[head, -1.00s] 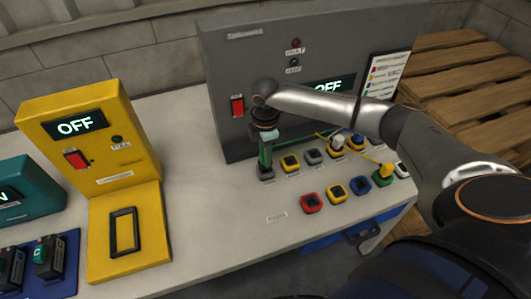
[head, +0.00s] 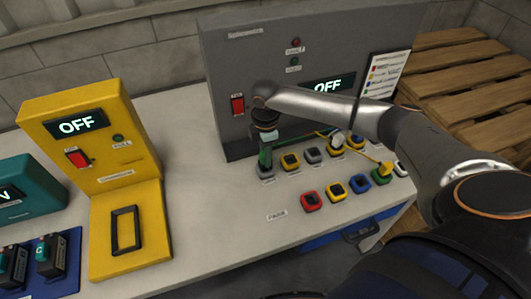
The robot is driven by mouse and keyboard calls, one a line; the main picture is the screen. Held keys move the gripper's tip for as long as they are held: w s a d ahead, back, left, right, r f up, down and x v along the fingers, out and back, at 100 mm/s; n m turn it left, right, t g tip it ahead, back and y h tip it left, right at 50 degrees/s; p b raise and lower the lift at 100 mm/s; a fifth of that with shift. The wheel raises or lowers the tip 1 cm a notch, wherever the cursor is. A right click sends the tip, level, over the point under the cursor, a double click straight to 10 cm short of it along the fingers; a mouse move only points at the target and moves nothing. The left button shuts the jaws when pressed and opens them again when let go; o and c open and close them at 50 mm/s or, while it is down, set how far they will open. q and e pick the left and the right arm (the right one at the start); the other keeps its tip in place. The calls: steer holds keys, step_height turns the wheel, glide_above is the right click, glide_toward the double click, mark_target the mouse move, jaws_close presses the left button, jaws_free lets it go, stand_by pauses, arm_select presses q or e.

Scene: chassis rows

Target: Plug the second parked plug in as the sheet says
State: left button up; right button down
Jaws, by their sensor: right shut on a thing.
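My right gripper (head: 266,146) points down above the leftmost back-row socket (head: 266,174) on the bench. It is shut on a green plug (head: 265,157), which is upright and mostly hidden by the fingers. I cannot tell whether the plug is seated in the socket or just above it. A white plug (head: 338,138) stands at a yellow back-row socket. A yellow plug (head: 385,168) stands at the green front-row socket (head: 380,178), with a yellow cable. The instruction sheet (head: 385,76) is on the grey cabinet (head: 245,65); its text is too small to read. My left gripper is not in view.
A red socket (head: 310,201), a yellow one (head: 335,192) and a blue one (head: 360,184) stand empty in the front row. The cabinet display (head: 327,86) and the yellow box (head: 128,140) read OFF. The bench (head: 205,205) between box and sockets is clear.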

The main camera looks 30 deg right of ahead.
steer(key=shift+f+b, duration=0.45)
steer(key=shift+f, duration=0.55)
steer(key=c, duration=0.6)
jaws_free()
step_height(320, 180, up, 13)
steer(key=shift+f, duration=0.2)
